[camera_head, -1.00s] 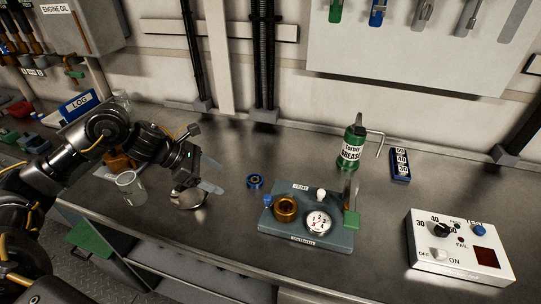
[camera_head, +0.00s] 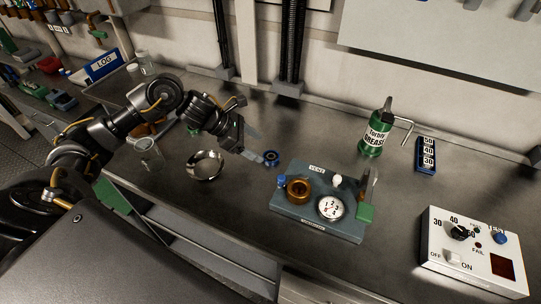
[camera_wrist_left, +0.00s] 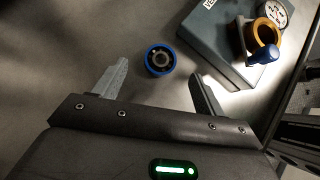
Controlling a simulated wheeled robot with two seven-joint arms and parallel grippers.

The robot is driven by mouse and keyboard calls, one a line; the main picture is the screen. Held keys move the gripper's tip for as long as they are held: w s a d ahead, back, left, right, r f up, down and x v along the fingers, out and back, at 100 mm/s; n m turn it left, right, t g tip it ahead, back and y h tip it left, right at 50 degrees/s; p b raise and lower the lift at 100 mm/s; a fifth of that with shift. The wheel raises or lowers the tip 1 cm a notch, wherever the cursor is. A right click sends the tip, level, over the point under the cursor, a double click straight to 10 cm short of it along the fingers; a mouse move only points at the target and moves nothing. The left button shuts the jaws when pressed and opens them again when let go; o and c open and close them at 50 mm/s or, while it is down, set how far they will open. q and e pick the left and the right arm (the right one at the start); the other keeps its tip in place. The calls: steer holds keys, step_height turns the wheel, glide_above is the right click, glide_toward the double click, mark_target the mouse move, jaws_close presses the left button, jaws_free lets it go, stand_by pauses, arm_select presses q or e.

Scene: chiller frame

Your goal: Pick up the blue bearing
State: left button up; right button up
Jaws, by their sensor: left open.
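The blue bearing (camera_head: 271,158) is a small blue ring with a dark centre. It lies flat on the metal bench, left of the grey-blue fixture plate. My left gripper (camera_head: 257,146) is open and empty, with its fingers just left of the bearing in the head view. In the left wrist view the bearing (camera_wrist_left: 159,60) lies ahead of and between the two spread fingertips of the left gripper (camera_wrist_left: 160,84), with nothing touching it. My right gripper is not in view.
The fixture plate (camera_head: 318,229) carries a brass ring (camera_head: 298,189), a gauge (camera_head: 331,208) and a blue-handled part. A metal bowl (camera_head: 205,167) and a glass beaker (camera_head: 147,152) stand to the left. A green grease bottle (camera_head: 376,134) and a white test box (camera_head: 470,262) are at right.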

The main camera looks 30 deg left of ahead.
mark_target(271, 156)
arm_select(q)
steer(key=shift+w+d+f+p, duration=0.1)
steer(key=shift+d+f+p, duration=0.2)
steer(key=shift+p, duration=0.1)
steer(key=p+x, duration=0.1)
steer(key=x, duration=0.2)
steer(key=shift+d+f+p, duration=0.15)
steer(key=shift+f+p, duration=0.1)
steer(key=shift+p, duration=0.15)
steer(key=shift+w+d+f, duration=0.2)
steer(key=shift+f, duration=0.2)
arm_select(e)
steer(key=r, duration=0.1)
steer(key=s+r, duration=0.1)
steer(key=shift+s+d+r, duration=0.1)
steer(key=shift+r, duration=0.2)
arm_select(q)
steer(key=c, duration=1.1)
steer(key=shift+c, duration=0.2)
